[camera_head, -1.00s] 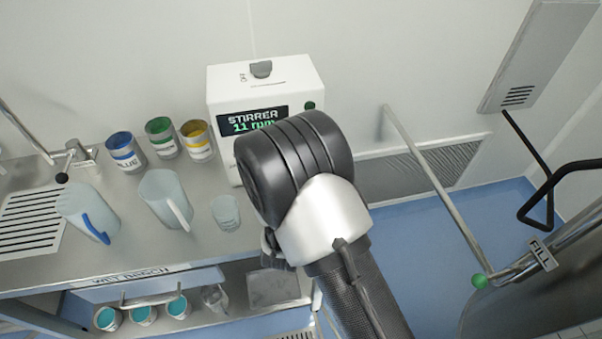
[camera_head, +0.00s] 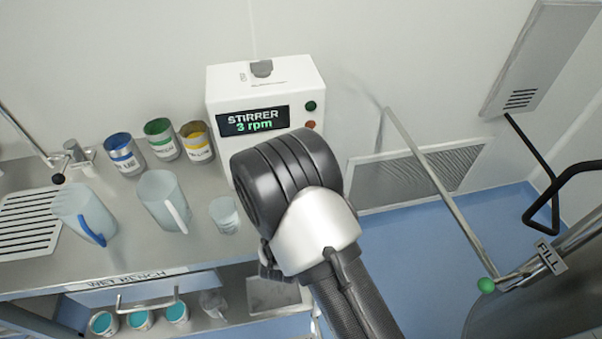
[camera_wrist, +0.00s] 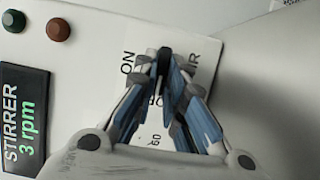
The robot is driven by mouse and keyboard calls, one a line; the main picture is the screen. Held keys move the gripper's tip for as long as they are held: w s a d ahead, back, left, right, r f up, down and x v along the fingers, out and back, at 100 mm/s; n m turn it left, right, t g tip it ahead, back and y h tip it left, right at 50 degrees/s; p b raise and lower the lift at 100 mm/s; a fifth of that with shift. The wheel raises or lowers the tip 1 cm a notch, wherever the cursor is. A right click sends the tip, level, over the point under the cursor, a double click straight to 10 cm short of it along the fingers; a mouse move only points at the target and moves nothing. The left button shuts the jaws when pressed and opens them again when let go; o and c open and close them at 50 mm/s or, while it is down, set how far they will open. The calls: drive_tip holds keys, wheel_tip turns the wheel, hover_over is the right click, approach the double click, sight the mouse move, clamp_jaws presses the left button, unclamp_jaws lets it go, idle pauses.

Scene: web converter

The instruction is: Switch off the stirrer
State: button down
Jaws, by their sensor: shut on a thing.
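The stirrer is a white box (camera_head: 222,85) on the bench against the wall. Its display (camera_head: 254,120) reads "STIRRER 3 rpm", and the wrist view shows the same reading (camera_wrist: 26,122). In the wrist view my gripper (camera_wrist: 163,76) is shut on a small dark knob (camera_wrist: 164,56) on the white front panel. A pale label (camera_wrist: 203,50) with partly covered lettering, including "ON", lies around the knob. The fingers hide much of the knob and label. In the head view my wrist covers the knob and the lower front of the box.
A green button (camera_head: 310,106) and a red one (camera_head: 311,125) sit beside the display. Open paint tins (camera_head: 124,155), two jugs (camera_head: 163,200) and a beaker (camera_head: 224,214) stand left of my arm. A rail (camera_head: 440,190) and blue floor lie to the right.

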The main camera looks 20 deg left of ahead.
drive_tip(key=c, duration=1.7)
unclamp_jaws()
drive_tip(key=shift+o, duration=0.2)
drive_tip(key=s, duration=0.4)
drive_tip(key=s+d, duration=0.1)
drive_tip(key=s, duration=0.3)
drive_tip(key=s+d, duration=0.1)
drive_tip(key=s, duration=0.2)
drive_tip(key=shift+s, duration=0.4)
